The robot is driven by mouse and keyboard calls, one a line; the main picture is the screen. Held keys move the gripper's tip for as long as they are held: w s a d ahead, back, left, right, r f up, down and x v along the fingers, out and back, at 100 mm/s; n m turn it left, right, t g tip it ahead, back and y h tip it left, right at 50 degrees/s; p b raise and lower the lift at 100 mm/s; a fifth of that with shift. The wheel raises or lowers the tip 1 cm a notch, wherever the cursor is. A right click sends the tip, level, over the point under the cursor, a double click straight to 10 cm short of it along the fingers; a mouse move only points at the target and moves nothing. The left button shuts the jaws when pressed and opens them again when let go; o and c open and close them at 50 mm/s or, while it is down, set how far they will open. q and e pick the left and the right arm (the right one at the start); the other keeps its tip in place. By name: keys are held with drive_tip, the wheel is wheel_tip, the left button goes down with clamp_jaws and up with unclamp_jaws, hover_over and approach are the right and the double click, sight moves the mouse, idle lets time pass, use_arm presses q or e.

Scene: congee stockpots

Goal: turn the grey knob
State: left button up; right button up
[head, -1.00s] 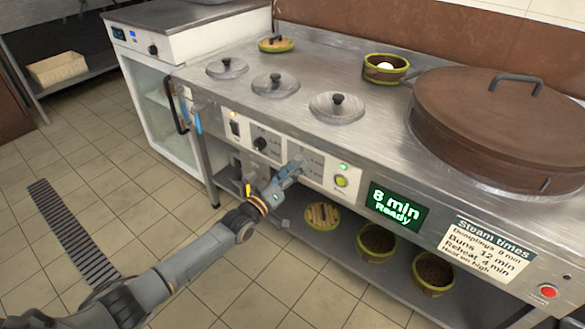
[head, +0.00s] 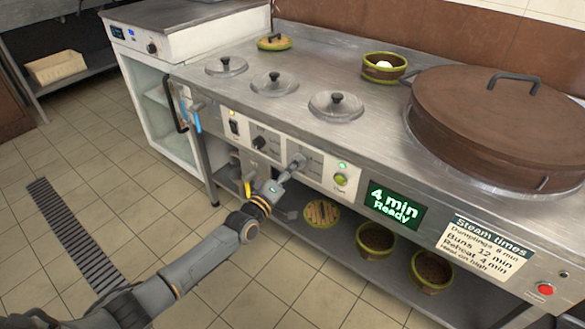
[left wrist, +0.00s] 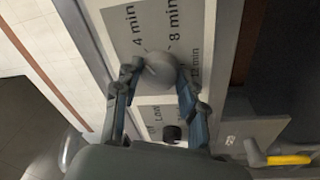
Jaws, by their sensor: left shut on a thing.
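The grey knob (left wrist: 158,70) sits on a panel marked 4 min, 8 min and 12 min in the left wrist view. It also shows on the counter front in the head view (head: 298,161). My left gripper (left wrist: 155,75) is shut on the knob, with one finger on each side of it. In the head view my left gripper (head: 285,174) reaches up to the panel from the left. The green display (head: 394,206) reads "4 min Ready". My right gripper is not in view.
A black knob (head: 260,142) and a lit green button (head: 341,180) flank the grey knob. Bowls, including a brown one (head: 374,241), stand on the shelf below. The floor at the left is clear.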

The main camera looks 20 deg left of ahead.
use_arm(q)
drive_tip(key=shift+f, duration=0.1)
drive_tip(key=o, duration=1.2)
drive_tip(key=shift+c, duration=0.2)
drive_tip(key=v, duration=1.2)
drive_tip(key=shift+a, duration=0.1)
